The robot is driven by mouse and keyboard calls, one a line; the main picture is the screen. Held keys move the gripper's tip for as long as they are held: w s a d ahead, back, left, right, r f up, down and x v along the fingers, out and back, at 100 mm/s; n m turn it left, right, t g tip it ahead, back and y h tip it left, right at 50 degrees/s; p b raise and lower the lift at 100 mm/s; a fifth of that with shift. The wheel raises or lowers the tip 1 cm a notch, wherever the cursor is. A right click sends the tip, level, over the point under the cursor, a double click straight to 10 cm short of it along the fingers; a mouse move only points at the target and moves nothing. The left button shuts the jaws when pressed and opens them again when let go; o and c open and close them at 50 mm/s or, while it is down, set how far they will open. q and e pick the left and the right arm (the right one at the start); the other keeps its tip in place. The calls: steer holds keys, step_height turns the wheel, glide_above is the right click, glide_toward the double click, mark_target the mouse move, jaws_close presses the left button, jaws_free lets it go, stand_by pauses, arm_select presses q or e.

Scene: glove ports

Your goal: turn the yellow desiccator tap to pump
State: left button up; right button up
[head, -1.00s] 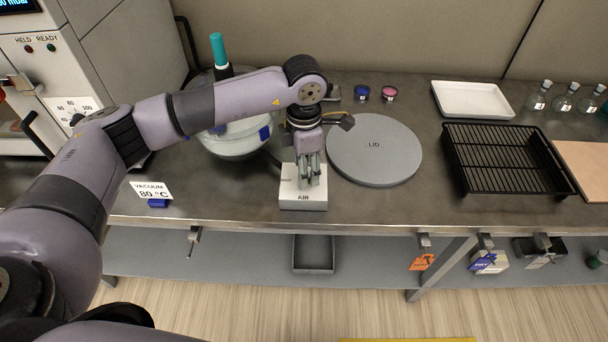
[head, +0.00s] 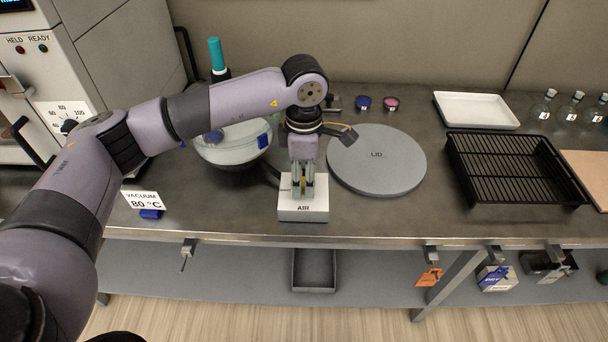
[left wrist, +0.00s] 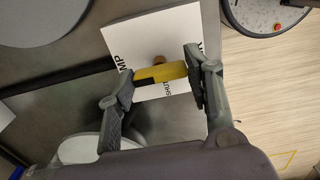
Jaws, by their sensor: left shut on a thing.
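The yellow tap handle (left wrist: 163,73) sits on a white block (head: 290,211) at the bench's front; the block also shows in the left wrist view (left wrist: 140,43). AIR is printed on the block's front side. In the left wrist view, the letters MP show at the block's left and SHUT at its lower edge. My left gripper (head: 303,192) points down over the block and is shut on the handle, one finger at each end in the left wrist view (left wrist: 158,82). The handle lies roughly along the line from MP to the bench-front side. My right gripper is not in view.
A round grey lid (head: 376,160) lies right of the block. A pale bowl-shaped vessel (head: 232,146) stands behind to the left, under my arm. A VACUUM 80 °C sign (head: 142,200) stands at the left front. A black rack (head: 515,168) is farther right.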

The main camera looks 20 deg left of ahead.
mark_target(304, 178)
arm_select(q)
steer(key=shift+r, duration=0.1)
steer(key=o, duration=1.1)
steer(key=shift+o, duration=0.2)
step_height(304, 178, up, 12)
